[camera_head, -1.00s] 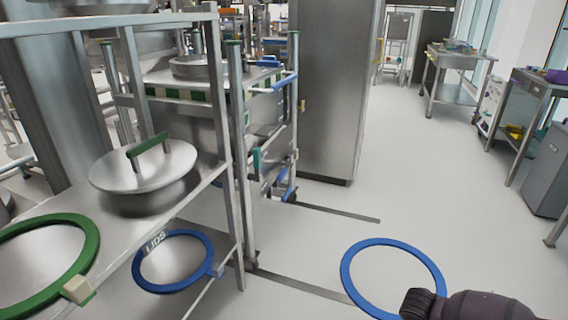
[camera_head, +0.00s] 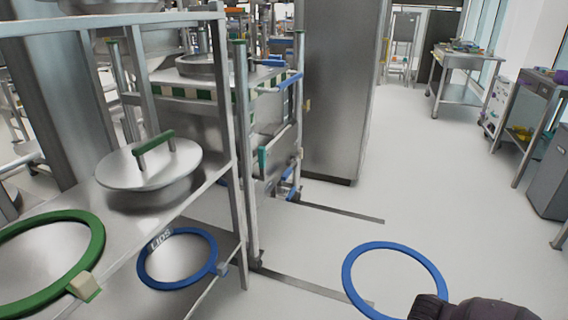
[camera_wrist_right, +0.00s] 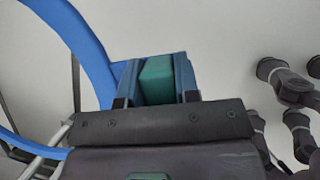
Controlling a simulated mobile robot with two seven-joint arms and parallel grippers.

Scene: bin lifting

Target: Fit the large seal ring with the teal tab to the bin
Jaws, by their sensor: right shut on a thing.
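A large blue seal ring (camera_head: 348,276) hangs over the floor at the lower right of the head view. My right gripper (camera_head: 432,306) is at its near right edge. In the right wrist view the teal tab (camera_wrist_right: 158,80) sits between the fingers of my right gripper (camera_wrist_right: 155,98), which is shut on it. The blue ring (camera_wrist_right: 72,32) curves off to the left there. I cannot make out for certain which thing is the bin. My left gripper is not in view.
A steel rack (camera_head: 225,172) at left holds a lid with a green handle (camera_head: 148,166), a green ring with a cream tab (camera_head: 98,238), and a lower blue ring with a grey tab (camera_head: 212,252). A cart (camera_head: 297,120) stands behind. Open floor (camera_head: 440,200) lies right of centre.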

